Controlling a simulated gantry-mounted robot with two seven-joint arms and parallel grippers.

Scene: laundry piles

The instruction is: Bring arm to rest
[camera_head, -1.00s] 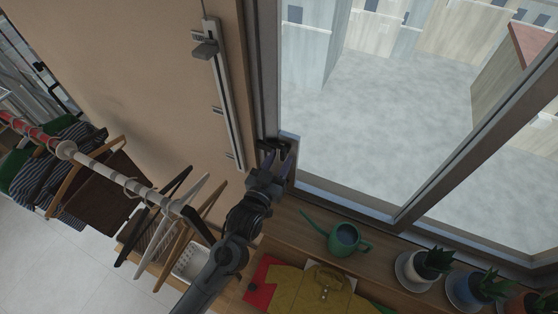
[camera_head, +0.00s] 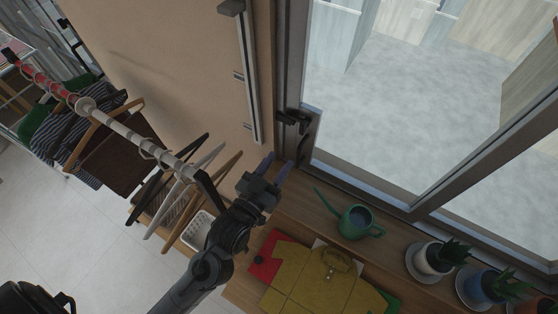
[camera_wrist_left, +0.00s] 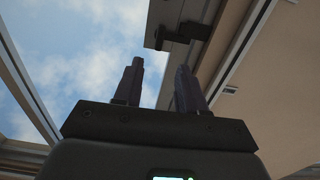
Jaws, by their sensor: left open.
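My left gripper (camera_head: 277,170) is open and empty in the head view, just below the black window handle (camera_head: 294,121) and apart from it as far as I can tell. My left arm reaches up to it from the bottom of the view. In the left wrist view my two dark fingers (camera_wrist_left: 158,85) stand apart with nothing between them. The window handle (camera_wrist_left: 182,36) shows ahead and to the right of the fingers there. My right gripper is not in view.
A green watering can (camera_head: 356,220) and potted plants (camera_head: 434,257) stand on the wooden sill. Folded yellow clothing (camera_head: 327,283) lies below them. A clothes rail (camera_head: 125,132) with hangers and garments is at left. A white basket (camera_head: 197,231) is near my arm.

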